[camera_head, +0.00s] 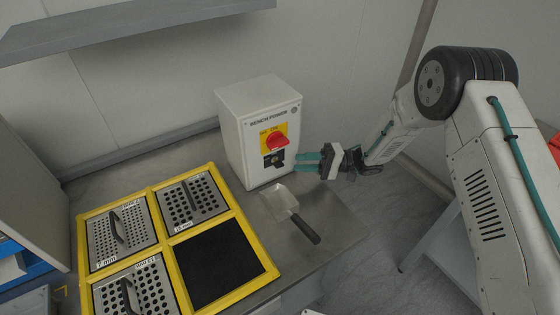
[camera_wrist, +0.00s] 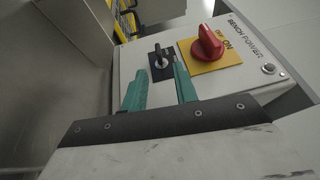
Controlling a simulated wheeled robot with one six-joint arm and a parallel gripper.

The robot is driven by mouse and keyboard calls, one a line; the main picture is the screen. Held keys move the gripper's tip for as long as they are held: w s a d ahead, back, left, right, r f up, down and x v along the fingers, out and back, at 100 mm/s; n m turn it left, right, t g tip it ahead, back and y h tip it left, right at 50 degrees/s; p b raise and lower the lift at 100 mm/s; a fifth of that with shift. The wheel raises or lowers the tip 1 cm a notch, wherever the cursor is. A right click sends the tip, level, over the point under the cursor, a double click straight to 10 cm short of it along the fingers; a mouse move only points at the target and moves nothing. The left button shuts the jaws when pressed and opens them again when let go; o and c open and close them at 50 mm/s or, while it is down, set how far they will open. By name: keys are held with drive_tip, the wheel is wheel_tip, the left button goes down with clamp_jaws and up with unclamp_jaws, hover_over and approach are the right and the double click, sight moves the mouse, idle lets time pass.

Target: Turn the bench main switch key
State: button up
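The bench power box (camera_head: 243,132) is white and stands at the back of the bench, with a red rotary knob (camera_head: 277,142) on a yellow plate. Below the knob is a black key switch (camera_head: 274,159) with a key in it. In the wrist view the key (camera_wrist: 161,56) stands out from its black plate, left of the red knob (camera_wrist: 207,44). My gripper (camera_head: 308,161) is to the right of the key, with its teal fingers pointing at the box. In the wrist view my gripper (camera_wrist: 158,80) has its fingers apart and nothing between them; the key is just beyond the fingertips.
A yellow-framed rack (camera_head: 232,205) with perforated sieve trays and one black empty compartment lies at the left. A scoop (camera_head: 283,203) with a dark handle lies on the bench in front of the box. A grey shelf (camera_head: 120,28) hangs above at upper left.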

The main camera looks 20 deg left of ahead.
sight(279, 164)
drive_tip(key=shift+s+a+f, duration=0.15)
drive_tip(key=shift+s, duration=0.15)
drive_tip(key=x, duration=0.7)
clamp_jaws()
drive_tip(key=shift+r, duration=0.2)
